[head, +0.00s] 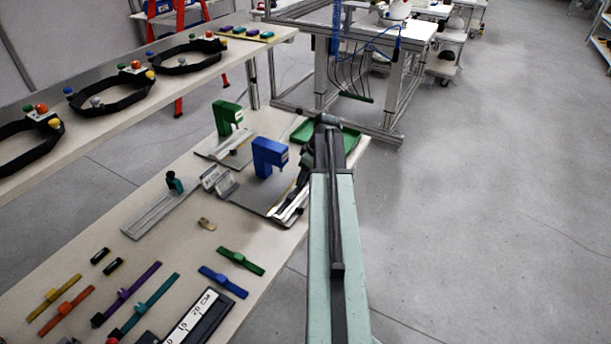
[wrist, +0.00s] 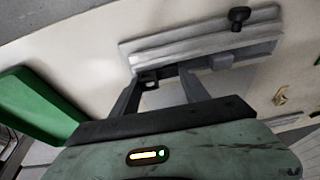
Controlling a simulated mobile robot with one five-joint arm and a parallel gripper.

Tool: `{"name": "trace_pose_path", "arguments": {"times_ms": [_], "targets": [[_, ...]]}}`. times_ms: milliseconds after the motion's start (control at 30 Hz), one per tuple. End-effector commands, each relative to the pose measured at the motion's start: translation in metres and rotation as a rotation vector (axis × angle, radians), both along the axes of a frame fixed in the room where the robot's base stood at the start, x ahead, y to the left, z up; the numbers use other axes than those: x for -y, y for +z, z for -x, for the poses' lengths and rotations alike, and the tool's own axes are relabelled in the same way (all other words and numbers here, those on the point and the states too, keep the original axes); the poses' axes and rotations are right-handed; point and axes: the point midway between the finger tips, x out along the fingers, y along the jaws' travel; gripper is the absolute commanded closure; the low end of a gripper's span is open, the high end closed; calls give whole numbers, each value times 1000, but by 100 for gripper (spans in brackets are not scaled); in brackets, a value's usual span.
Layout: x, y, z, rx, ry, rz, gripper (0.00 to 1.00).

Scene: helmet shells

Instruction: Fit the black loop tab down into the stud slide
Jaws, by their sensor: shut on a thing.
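In the wrist view, my gripper (wrist: 161,79) has its two dark fingers a little apart. A small black piece with a hole, taken as the black loop tab (wrist: 148,84), shows at the left fingertip; the fingers partly hide it. Just beyond the tips lies a long light grey railed fixture (wrist: 190,48) with a black knob standing near its right end. This looks like the stud slide, but I cannot be sure. A gap between tab and fixture is hard to judge. In the head view, my arm hides the fingertips.
A green tray (head: 349,137) is beyond my arm. A blue stand (head: 268,157) and a green stand (head: 228,116) are left of it. A grey rail (head: 152,214) and several coloured straps lie on the lower bench. Black bands (head: 112,93) rest on the upper shelf. Floor at right is clear.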

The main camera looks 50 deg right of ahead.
Motion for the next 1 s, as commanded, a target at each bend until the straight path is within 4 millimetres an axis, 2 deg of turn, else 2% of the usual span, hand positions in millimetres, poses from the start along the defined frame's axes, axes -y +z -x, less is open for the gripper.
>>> {"name": "trace_pose_path", "arguments": {"times_ms": [400,1000], "targets": [[0,10,0,0,0,0,84],[2,9,1,0,0,0,84]]}}
